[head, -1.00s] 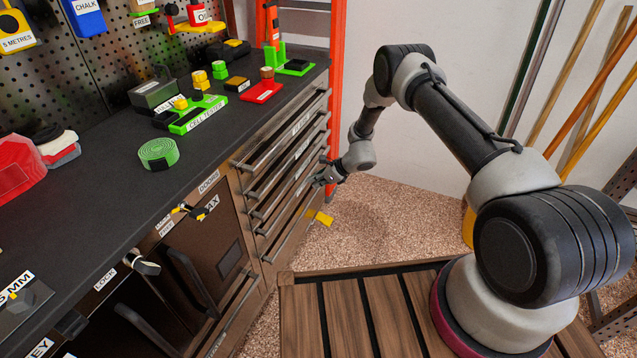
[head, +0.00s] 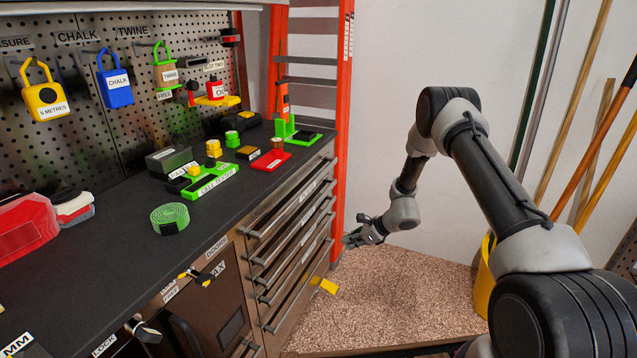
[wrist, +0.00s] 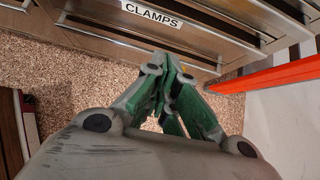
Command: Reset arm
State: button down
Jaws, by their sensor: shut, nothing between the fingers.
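My gripper (head: 350,240) is in front of the lower right end of the toolchest's drawer stack (head: 290,245), apart from the drawers. In the wrist view my gripper (wrist: 165,70) has its green-sided fingers drawn together, with nothing between them. A drawer labelled CLAMPS (wrist: 150,14) shows beyond the fingertips in the wrist view. The drawers look closed. My arm reaches in from the right of the head view, bent at the elbow, with the forearm hanging down toward the chest.
The orange ladder (head: 342,130) stands at the chest's right end, close to my gripper. A yellow tag (head: 328,286) shows by the lowest drawers. Long poles (head: 570,110) lean on the wall behind my arm, above a yellow bucket (head: 484,280). Speckled floor is clear below.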

jog(key=s+d+r+n+g, duration=0.1)
jog(key=s+r+n+g, duration=0.2)
jog(key=s, duration=0.4)
jog(key=s+d+r+n+g, duration=0.1)
jog(key=s+n+g, duration=0.1)
jog(key=s+n, duration=0.35)
jog(key=s+d+r+n+t+h, duration=0.1)
jog(key=s+d+r+n+h, duration=0.1)
jog(key=s+d+r+n, duration=0.3)
jog(key=s+d+r+n+t+h, duration=0.2)
jog(key=s+d+r+n, duration=0.3)
jog(key=s+r, duration=0.9)
jog(key=s+d+r+n+t+h, duration=0.1)
jog(key=s+d+r+n+h, duration=0.2)
jog(key=s+r, duration=0.7)
jog(key=d+r+n, duration=0.2)
jog(key=d+r, duration=0.1)
jog(key=r, duration=1.1)
jog(key=shift+s+r+t+h, duration=0.2)
jog(key=shift+s+t+h, duration=0.1)
jog(key=shift+h, duration=0.1)
